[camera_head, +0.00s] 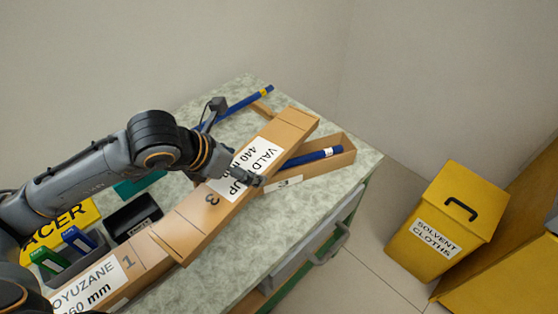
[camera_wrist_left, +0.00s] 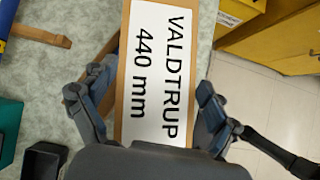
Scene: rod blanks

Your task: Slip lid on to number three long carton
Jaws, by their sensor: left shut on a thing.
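The long brown lid (camera_head: 290,125), marked 3 and with a VALDTRUP 440 mm label, is held by my left gripper (camera_head: 234,154). In the left wrist view my left gripper (camera_wrist_left: 150,88) has one finger on each side of the lid (camera_wrist_left: 123,52). The open long carton (camera_head: 343,160) lies partly under the lid in the head view, with a blue rod (camera_head: 312,157) inside. The lid crosses the carton at an angle, apart from its far right end. My right gripper is not in view.
A carton marked 1 (camera_head: 125,262) lies at the table's lower left. Another blue rod (camera_head: 240,103) lies at the back. A yellow solvent-cloths bin (camera_head: 440,225) stands on the floor right.

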